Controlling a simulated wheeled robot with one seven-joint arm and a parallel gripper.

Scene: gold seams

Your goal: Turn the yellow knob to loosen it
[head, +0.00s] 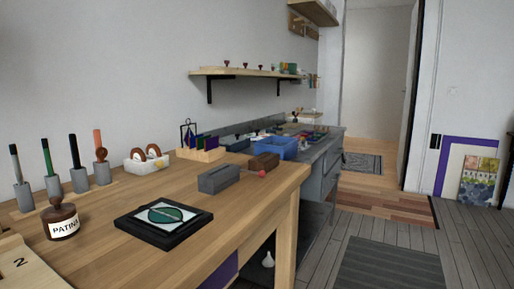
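I cannot make out a yellow knob in the head view. A small red round piece (261,173) shows at the front of a brown block (264,161) near the right edge of the wooden bench (150,262). Whether it is a knob I cannot tell. My gripper and arm are not in view.
A grey block (219,178), a black-framed panel with a green oval (164,217), a PATINA jar (61,222) and several upright handled tools (77,165) stand on the bench. A blue bin (282,148) stands behind. Floor right of the bench is open, with a grey mat (390,264).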

